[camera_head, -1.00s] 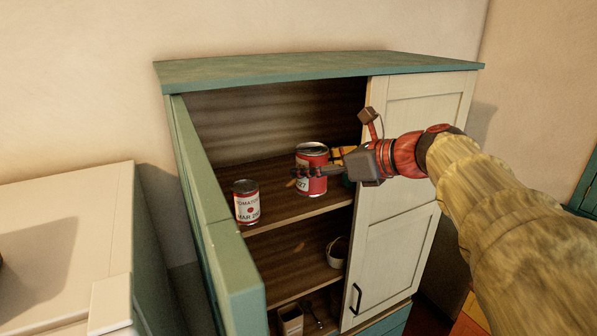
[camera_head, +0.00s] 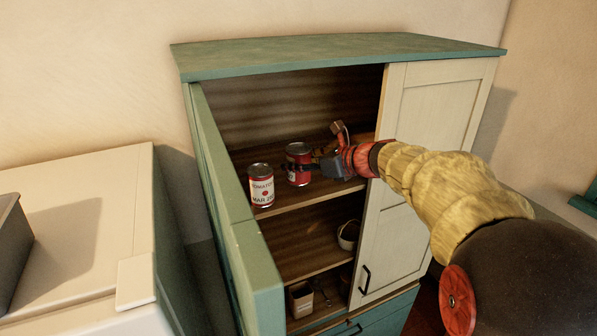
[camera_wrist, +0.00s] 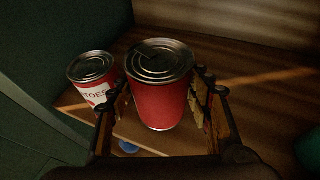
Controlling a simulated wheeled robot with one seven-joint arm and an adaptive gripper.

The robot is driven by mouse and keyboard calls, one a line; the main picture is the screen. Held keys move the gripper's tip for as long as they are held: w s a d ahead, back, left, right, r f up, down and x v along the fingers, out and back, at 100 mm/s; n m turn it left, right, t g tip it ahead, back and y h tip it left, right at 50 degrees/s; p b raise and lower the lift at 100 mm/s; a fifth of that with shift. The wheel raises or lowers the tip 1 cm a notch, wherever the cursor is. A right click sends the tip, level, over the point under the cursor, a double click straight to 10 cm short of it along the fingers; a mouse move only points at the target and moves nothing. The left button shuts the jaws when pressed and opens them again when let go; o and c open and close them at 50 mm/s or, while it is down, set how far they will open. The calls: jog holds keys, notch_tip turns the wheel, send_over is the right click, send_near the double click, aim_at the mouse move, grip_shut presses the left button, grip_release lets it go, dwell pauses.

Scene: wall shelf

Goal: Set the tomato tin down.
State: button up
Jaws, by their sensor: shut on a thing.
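My gripper (camera_head: 308,164) is shut on a red tin (camera_head: 298,150) inside the open upper part of the cupboard. In the wrist view the held tin (camera_wrist: 160,104) is upright between the two fingers, its ring-pull lid facing the camera. A second tin (camera_head: 261,187), with a white label reading tomatoes, stands upright at the shelf's front left. It also shows left of the held tin in the wrist view (camera_wrist: 91,72), with a small gap between them.
The wooden shelf (camera_head: 309,194) has free room behind the tins. The green open door (camera_head: 229,207) bounds it on the left, the cream closed door (camera_head: 435,110) on the right. A bowl (camera_head: 348,235) and a box (camera_head: 300,299) stand on lower shelves. A pale counter (camera_head: 80,235) is at left.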

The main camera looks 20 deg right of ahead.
aim_at(299, 173)
jog(key=f, duration=0.1)
jog(key=f+p, duration=0.1)
jog(key=f, duration=0.1)
jog(key=shift+w, duration=0.35)
jog(key=shift+s+f, duration=0.15)
jog(key=shift+f, duration=0.1)
jog(key=shift+f, duration=0.15)
jog(key=o, duration=1.5)
jog(key=shift+f, duration=0.1)
jog(key=shift+o, duration=0.2)
